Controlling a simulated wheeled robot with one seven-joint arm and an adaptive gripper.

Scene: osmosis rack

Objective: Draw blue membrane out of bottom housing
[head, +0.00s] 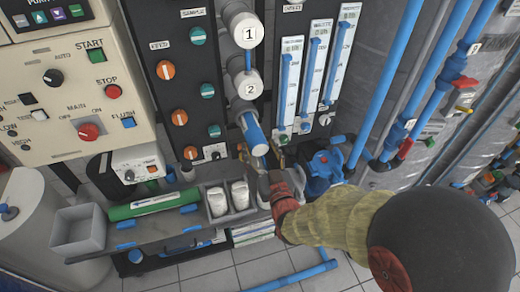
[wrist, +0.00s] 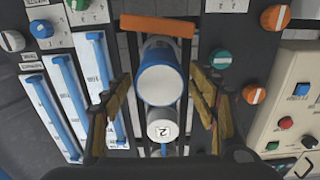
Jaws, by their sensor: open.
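The blue membrane (head: 254,135) sticks out of the open lower end of the bottom housing, below the white housings marked 1 and 2 in the head view. In the wrist view the membrane (wrist: 161,78) shows its pale round end and blue rim. The housing marked 2 (wrist: 163,126) lies behind it. My gripper (head: 271,163) is just below and beside the membrane's end in the head view. In the wrist view my gripper (wrist: 160,105) is open, with one yellow-padded finger on each side of the membrane and visible gaps. How deep the membrane sits is hidden.
A shelf below holds a grey holder with white cartridges (head: 240,195), a green tube (head: 150,205) and an empty grey bin (head: 78,229). Flow meters (head: 315,75) stand to the right, with a blue pump (head: 323,170) below. An orange bar (wrist: 157,26) crosses near the membrane.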

